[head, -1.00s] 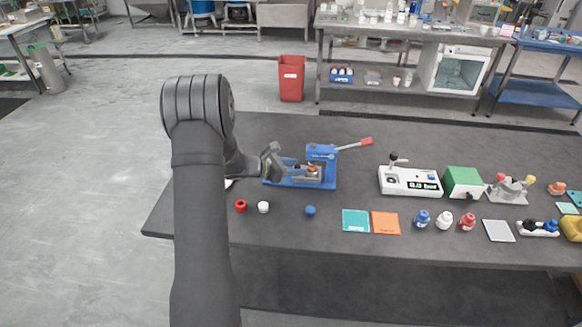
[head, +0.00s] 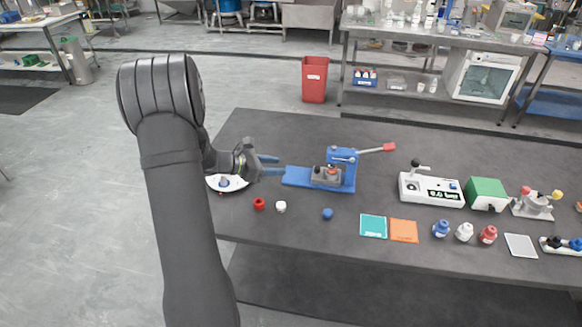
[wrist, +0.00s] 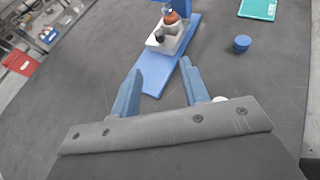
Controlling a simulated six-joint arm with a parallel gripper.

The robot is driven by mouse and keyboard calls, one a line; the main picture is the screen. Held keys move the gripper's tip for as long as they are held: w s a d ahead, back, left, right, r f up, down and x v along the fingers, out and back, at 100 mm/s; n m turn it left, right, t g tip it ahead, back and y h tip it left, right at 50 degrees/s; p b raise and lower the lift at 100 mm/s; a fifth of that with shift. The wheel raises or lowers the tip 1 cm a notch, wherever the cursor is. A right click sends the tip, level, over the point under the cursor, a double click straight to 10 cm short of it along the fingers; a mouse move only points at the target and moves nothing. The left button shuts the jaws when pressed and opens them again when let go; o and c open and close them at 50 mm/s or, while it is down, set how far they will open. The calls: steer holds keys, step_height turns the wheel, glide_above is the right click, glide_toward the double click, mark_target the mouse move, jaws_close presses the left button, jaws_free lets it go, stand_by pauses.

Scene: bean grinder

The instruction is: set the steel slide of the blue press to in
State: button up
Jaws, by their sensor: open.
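The blue press (head: 342,158) stands on the table with its long blue base plate (head: 297,177) pointing left toward my gripper. Its lever reaches right to a red tip. The pale steel slide (wrist: 165,46) sits at the press end of the plate, close to the upright, with a black knob (wrist: 159,35) on its near side and a copper-coloured part (wrist: 171,17) on it. Whether it is fully in I cannot tell. My gripper (head: 276,164) is open and empty, left of the plate's end. In the wrist view its blue fingers (wrist: 160,70) straddle the near end of the plate, apart from the slide.
A blue cap (head: 327,214), a white one (head: 281,207) and a red one (head: 258,204) lie in front. Teal (head: 373,227) and orange (head: 403,231) cards lie further right. A white scale (head: 431,189) stands right of the press. A white dish (head: 226,183) is beside my arm.

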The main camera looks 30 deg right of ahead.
mark_target(316, 169)
steer(key=shift+v, duration=1.45)
steer(key=shift+d, duration=0.1)
steer(key=x, duration=1.7)
steer(key=shift+f, duration=0.2)
steer(key=shift+w, duration=0.2)
steer(key=shift+w+a, duration=0.25)
steer(key=shift+a, duration=0.15)
